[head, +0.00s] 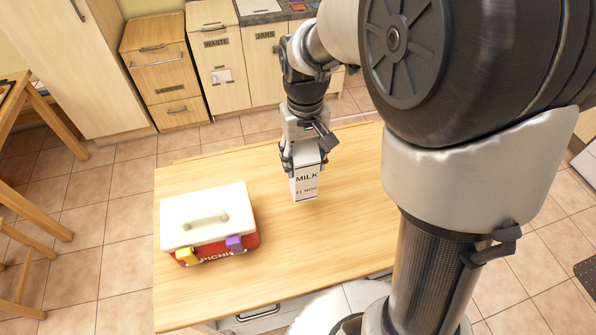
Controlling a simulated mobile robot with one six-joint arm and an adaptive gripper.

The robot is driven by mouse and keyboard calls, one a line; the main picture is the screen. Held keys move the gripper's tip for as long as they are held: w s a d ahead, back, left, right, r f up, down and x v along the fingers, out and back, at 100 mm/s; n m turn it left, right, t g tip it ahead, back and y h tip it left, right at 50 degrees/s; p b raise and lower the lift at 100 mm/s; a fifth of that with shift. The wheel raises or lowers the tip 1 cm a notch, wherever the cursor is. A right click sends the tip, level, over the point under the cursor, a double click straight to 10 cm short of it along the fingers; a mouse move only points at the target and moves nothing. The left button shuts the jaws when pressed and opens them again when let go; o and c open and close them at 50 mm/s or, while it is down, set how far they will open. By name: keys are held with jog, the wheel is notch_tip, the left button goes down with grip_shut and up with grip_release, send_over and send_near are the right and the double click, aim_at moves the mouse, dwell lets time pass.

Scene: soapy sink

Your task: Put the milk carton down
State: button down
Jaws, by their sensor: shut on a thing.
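The milk carton (306,186) is white with dark lettering that reads "MILK" and a date line below. It is upright over the wooden table (290,240), to the right of the picnic box. My gripper (304,158) points down from above and is shut on the upper part of the carton. The carton's lower end is at or just above the table top; I cannot tell whether it touches. The fingers hide part of the carton's top.
A red picnic box (210,222) with a cream lid, handle and yellow and purple clasps stands on the left of the table. The table is clear in front of the carton. Cabinets labelled "WASTE" (217,75) and "JARS" (265,65) stand behind, across the tiled floor.

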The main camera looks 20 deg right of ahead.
aim_at(303, 184)
notch_tip(303, 184, down, 10)
jog(key=b, duration=0.2)
jog(key=shift+w+r+b, duration=0.1)
jog(key=shift+b, duration=0.25)
jog(key=shift+f, duration=0.2)
jog(key=c, duration=0.7)
grip_release()
jog(key=shift+r, duration=0.1)
